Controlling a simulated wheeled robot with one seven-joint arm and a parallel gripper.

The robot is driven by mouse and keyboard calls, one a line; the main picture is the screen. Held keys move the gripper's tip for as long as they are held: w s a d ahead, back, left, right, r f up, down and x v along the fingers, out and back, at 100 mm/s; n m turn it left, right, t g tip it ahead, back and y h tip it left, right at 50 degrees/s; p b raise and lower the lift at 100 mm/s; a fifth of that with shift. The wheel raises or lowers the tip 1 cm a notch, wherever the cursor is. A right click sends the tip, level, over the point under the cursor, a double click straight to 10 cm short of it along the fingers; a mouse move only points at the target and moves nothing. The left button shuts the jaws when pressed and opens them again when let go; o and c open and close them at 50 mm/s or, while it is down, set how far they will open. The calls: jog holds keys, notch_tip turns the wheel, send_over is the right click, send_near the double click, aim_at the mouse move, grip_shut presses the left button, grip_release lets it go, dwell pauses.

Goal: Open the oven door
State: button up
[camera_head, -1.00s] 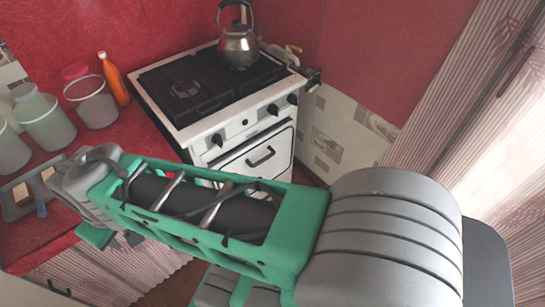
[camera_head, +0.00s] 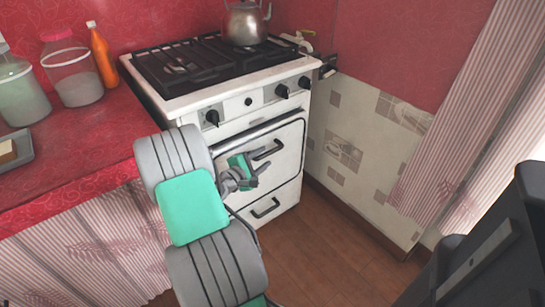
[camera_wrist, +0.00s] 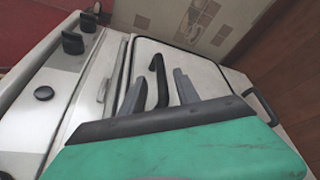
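The white oven door (camera_head: 284,165) is on the front of the stove and looks shut. Its dark bar handle (camera_head: 268,150) runs across its upper part; the handle also shows in the wrist view (camera_wrist: 157,75). My gripper (camera_head: 255,168) is in front of the door, just below and left of the handle in the head view. In the wrist view its two grey fingers (camera_wrist: 159,73) are apart, with the handle appearing between them. I cannot tell whether they touch it. The green palm hides the near part of the door there.
A lower panel with its own dark handle (camera_head: 265,208) is under the door. Knobs (camera_head: 282,91) line the stove front, and a kettle (camera_head: 245,22) stands on the hob. A red counter (camera_head: 85,145) is left. Wooden floor (camera_head: 315,250) is clear to the right.

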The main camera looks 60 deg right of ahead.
aim_at(269, 153)
jog(key=b+x, duration=0.1)
jog(key=x, duration=0.6)
jog(key=shift+b, duration=0.3)
grip_shut()
dwell(0.9)
